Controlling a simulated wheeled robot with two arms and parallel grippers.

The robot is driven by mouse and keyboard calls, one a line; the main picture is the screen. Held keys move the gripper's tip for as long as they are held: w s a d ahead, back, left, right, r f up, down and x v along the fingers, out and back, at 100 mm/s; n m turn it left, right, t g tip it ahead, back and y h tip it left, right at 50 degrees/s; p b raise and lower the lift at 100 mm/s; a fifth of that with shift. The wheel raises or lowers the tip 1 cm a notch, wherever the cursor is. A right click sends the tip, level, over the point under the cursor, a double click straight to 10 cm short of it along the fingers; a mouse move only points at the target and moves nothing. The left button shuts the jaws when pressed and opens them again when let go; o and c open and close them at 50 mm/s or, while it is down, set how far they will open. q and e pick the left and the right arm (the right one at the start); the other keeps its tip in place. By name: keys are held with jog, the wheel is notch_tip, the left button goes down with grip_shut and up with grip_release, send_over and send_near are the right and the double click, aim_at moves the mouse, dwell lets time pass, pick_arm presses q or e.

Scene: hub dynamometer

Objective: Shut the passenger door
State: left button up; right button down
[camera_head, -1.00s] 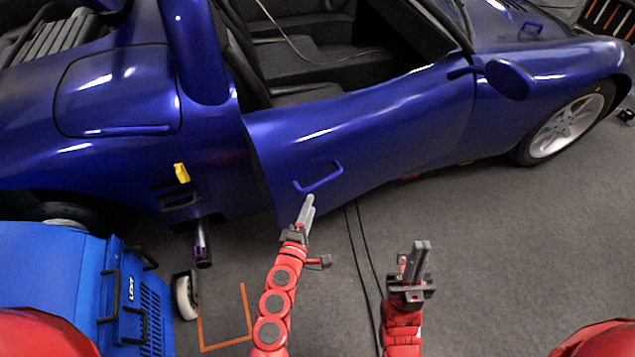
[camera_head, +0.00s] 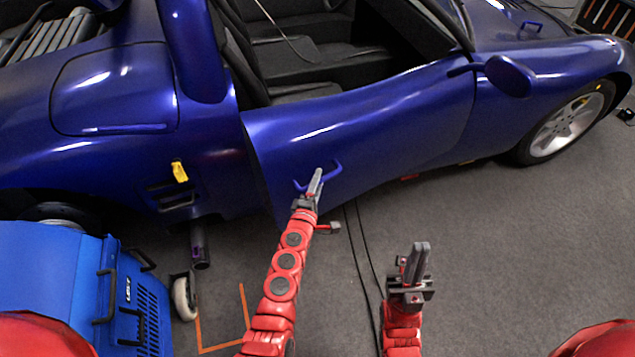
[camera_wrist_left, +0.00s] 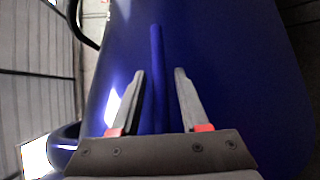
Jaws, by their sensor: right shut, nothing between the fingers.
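The blue passenger door (camera_head: 390,120) stands ajar, with its rear edge out from the car body. Its blue pull handle (camera_head: 336,167) sits low near the rear edge. My left gripper (camera_head: 316,184) is in front of the handle in the head view. In the left wrist view, its two fingers (camera_wrist_left: 158,97) are apart, with the blue handle bar (camera_wrist_left: 157,75) running between them. I cannot tell whether they touch it. My right gripper (camera_head: 418,262) is shut and empty, below and to the right of the door, over the floor.
A blue wheeled cart (camera_head: 60,275) stands at lower left. A yellow tag (camera_head: 180,172) hangs on the car body behind the door. Dark cables (camera_head: 360,245) run along the grey floor below the door. The floor (camera_head: 530,240) at right is open.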

pick_arm(q)
grip_shut()
dwell(1.2)
